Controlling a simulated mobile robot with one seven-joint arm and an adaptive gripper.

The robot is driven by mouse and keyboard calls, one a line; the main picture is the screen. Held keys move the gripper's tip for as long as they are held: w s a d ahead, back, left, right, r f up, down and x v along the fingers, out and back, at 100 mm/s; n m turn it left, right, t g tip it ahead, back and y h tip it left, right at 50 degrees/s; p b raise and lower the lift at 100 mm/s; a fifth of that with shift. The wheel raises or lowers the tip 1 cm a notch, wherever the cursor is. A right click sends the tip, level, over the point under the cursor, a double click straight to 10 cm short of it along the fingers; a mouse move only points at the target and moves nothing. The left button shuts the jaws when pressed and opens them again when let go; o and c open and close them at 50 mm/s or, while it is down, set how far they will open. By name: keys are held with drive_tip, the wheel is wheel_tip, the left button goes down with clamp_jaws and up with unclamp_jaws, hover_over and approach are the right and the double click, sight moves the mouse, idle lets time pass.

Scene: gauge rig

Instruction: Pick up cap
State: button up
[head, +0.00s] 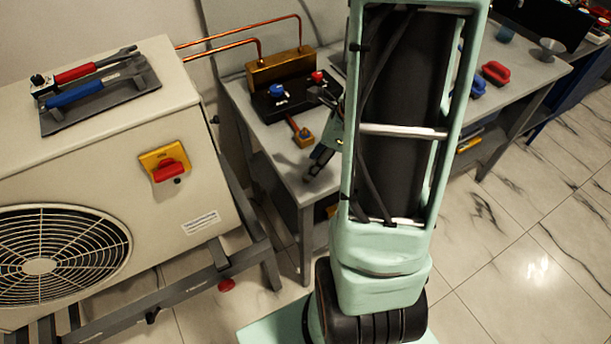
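A small brass piece (304,138) with a short copper stem sits near the left front of the grey bench (262,133); it may be the cap, but I cannot tell for sure. My gripper (317,128) is just right of it, partly hidden behind my arm. Its two dark fingers appear spread, one above and one below, with the brass piece near the gap. I see no contact.
A large beige fan unit (100,180) stands at left, with a tool tray (110,110) on top. Red (496,72) and blue handled items lie at the bench's right. Tiled floor (510,230) is clear at right.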

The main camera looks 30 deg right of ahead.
drive_tip(key=x, duration=0.1)
drive_tip(key=b+x, duration=0.1)
drive_tip(key=x, duration=0.2)
drive_tip(key=shift+d+f, duration=0.25)
drive_tip(key=shift+f, duration=0.05)
drive_tip(key=shift+w+a+f, duration=0.15)
drive_tip(key=shift+w+f, duration=0.1)
drive_tip(key=shift+f, duration=0.15)
clamp_jaws()
drive_tip(key=shift+r, duration=0.15)
